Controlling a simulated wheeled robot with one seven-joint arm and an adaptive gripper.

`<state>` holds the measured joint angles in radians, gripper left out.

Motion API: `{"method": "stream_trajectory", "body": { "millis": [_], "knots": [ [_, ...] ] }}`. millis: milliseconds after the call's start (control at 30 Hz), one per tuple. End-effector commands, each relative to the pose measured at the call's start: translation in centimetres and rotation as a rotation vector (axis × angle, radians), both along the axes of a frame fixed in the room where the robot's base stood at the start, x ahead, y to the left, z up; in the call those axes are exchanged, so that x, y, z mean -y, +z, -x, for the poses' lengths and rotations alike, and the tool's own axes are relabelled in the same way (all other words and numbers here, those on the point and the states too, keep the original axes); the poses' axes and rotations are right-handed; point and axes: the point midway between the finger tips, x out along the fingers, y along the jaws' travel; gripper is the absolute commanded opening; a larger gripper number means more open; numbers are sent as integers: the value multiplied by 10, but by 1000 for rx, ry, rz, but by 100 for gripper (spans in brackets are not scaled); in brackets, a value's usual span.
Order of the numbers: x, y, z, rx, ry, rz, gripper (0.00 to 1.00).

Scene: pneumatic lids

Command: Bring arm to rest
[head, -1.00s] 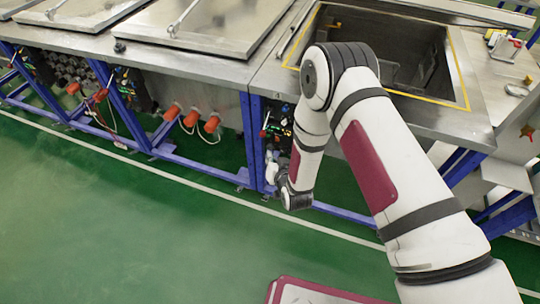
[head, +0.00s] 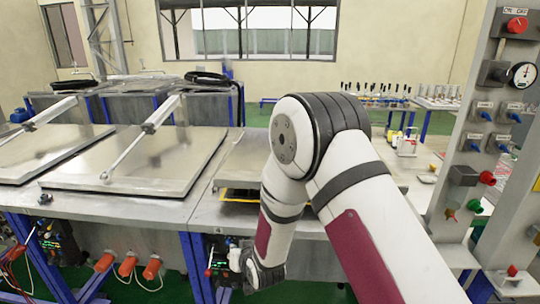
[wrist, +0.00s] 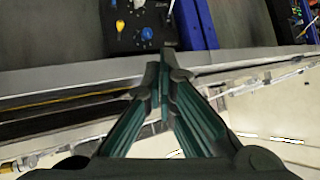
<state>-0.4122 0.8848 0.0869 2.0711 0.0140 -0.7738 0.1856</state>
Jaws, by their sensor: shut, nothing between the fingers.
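My arm stands in front of the rightmost tank in the head view, elbow high and forearm hanging down. Its wrist end (head: 262,274) is low in front of the bench, and the fingers are hard to make out there. In the wrist view my gripper (wrist: 164,72) is shut and empty, its green-lined fingers meeting at the tips. Behind the tips are a dark control panel (wrist: 140,28) with coloured knobs and a blue frame post (wrist: 190,22).
Two closed metal lids (head: 140,160) lie on the bench to the left. A flat grey panel (head: 245,158) shows over the right tank, above its yellow edge. A valve column (head: 490,150) with a gauge stands at the right. Orange caps (head: 127,266) stick out below the bench.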

Motion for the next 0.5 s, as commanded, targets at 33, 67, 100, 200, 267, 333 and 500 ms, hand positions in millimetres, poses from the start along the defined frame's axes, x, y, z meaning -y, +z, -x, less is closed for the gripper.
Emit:
{"method": "stream_trajectory", "body": {
  "millis": [33, 67, 100, 200, 267, 333, 500],
  "knots": [
    [11, 26, -7, 0, -11, 13, 0],
    [18, 37, -9, -6, -15, 23, 0],
    [27, 53, -11, -15, -22, 36, 0],
    [50, 90, -11, -38, -40, 68, 0],
    [65, 112, -8, -52, -51, 87, 0],
    [83, 137, -3, -68, -64, 108, 0],
    [127, 192, 22, -112, -100, 156, 0]
  ]
}}
